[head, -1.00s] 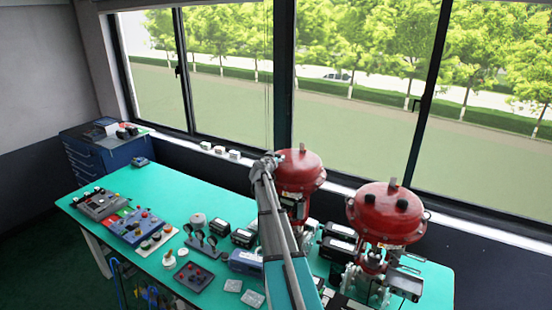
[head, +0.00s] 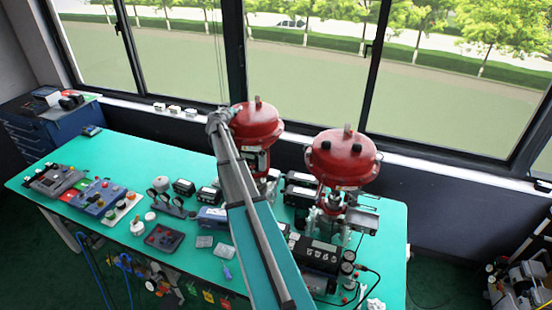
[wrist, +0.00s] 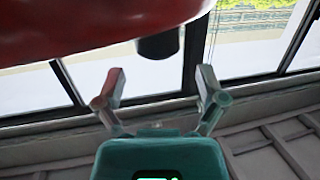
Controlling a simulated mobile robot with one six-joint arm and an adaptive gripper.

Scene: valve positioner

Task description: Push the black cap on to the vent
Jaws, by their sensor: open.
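In the wrist view a black cylinder (wrist: 160,43), which looks like the cap, sticks out from the edge of a red rounded body (wrist: 95,25). My gripper (wrist: 160,75) is open, with its two fingers spread and nothing between them. The cylinder lies beyond the fingertips, roughly centred between them and apart from them. In the head view my arm's end is beside the left red actuator (head: 257,122); the fingers are not clear there. Two black plugs (head: 357,148) sit on the right red actuator (head: 343,165). I cannot pick out the vent for certain.
The green bench (head: 120,150) carries control boxes, gauges and a dark button box (head: 165,237). Windows stand close behind the actuators. A blue cabinet (head: 40,130) is at the far left. Bare bench shows at the back left.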

